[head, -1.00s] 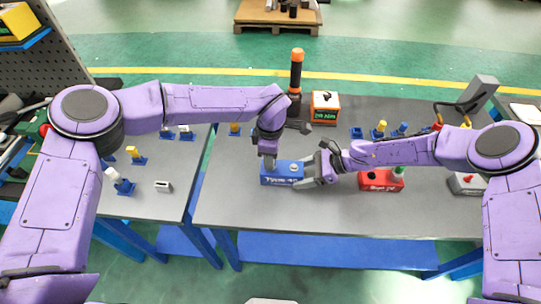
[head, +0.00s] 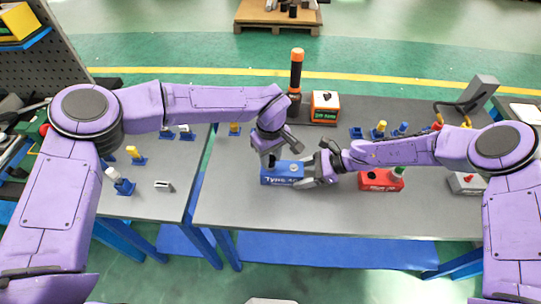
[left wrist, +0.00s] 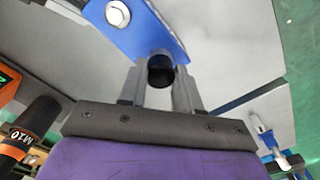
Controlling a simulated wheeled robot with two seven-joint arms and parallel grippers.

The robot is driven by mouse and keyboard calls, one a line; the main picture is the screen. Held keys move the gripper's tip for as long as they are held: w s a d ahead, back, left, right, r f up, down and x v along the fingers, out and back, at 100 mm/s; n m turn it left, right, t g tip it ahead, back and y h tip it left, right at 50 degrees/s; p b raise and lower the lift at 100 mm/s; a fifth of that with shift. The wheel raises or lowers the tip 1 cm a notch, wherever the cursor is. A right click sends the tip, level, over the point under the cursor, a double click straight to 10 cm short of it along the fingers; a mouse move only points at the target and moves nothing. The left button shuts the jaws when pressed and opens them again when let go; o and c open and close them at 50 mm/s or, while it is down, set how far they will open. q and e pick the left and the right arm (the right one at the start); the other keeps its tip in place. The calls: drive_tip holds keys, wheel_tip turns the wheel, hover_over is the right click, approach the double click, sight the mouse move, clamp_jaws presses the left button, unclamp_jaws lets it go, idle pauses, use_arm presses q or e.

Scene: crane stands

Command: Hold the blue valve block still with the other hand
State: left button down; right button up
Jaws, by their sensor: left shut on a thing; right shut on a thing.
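The blue valve block (head: 281,180) sits on the grey bench top, with a pale round button on top and white lettering on its front. My right gripper (head: 308,171) is shut on the block's right end. My left gripper (head: 282,155) is above the block's left part, its fingers tilted. In the left wrist view its fingers are shut on a black round knob (left wrist: 160,72) beside the blue block (left wrist: 130,35). How the knob joins the block is hidden.
A red block (head: 378,181) stands to the right. Behind are a black-and-orange tool (head: 296,75) and an orange-and-white box (head: 325,107). Small blue-based parts (head: 380,131) stand at the back right. The bench front is clear.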

use_arm(q)
drive_tip(key=shift+m, duration=0.7)
drive_tip(key=m, duration=0.5)
drive_tip(key=m, duration=0.5)
drive_tip(key=c, duration=0.7)
unclamp_jaws()
drive_tip(key=shift+c, duration=0.8)
